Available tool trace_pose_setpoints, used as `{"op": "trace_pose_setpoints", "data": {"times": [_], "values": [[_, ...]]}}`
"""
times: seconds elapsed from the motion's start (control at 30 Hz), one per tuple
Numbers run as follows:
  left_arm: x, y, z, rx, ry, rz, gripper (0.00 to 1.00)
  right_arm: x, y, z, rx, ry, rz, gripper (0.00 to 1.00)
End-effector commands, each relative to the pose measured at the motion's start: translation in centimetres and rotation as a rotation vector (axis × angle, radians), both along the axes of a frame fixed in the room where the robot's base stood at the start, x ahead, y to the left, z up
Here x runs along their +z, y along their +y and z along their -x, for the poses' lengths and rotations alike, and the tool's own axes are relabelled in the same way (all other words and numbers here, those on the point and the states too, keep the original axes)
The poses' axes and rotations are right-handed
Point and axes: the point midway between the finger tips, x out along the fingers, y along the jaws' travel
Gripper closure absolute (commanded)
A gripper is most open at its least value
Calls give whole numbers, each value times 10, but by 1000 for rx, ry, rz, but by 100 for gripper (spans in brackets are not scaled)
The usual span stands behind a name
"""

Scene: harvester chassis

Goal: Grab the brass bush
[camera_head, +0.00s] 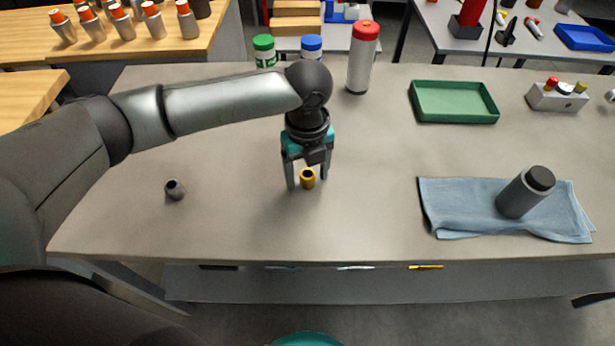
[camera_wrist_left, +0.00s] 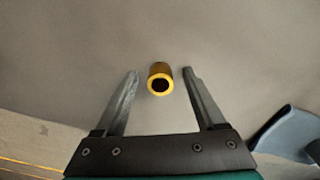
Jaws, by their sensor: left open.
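The brass bush (camera_head: 307,179) is a small yellow hollow cylinder standing upright on the grey table. My left gripper (camera_head: 307,185) is open above and around it, with one finger to each side in the head view. In the left wrist view the brass bush (camera_wrist_left: 160,79) appears between and slightly beyond the two fingertips (camera_wrist_left: 160,73), apart from both fingers. Its open end faces the camera. My right gripper is not in view.
A dark grey bush (camera_head: 175,190) lies to the left. A blue cloth (camera_head: 455,205) with a grey bottle (camera_head: 524,192) lies right. A green tray (camera_head: 453,102) and a red-capped bottle (camera_head: 362,58) stand behind. Table space around the brass bush is clear.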

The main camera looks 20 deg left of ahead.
Motion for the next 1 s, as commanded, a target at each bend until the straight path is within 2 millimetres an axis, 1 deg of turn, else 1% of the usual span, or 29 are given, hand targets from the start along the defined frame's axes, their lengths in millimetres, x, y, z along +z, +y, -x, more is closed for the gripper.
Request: {"op": "trace_pose_setpoints", "data": {"times": [0.03,0.07,0.63,0.67,1.0], "values": [[0,0,0,0,0,0,31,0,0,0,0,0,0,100],[0,0,0,0,0,0,35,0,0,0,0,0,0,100],[1,0,0,0,0,0,99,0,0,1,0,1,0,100],[1,0,0,0,0,0,100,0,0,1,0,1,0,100],[1,0,0,0,-1,1,100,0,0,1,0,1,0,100]]}}
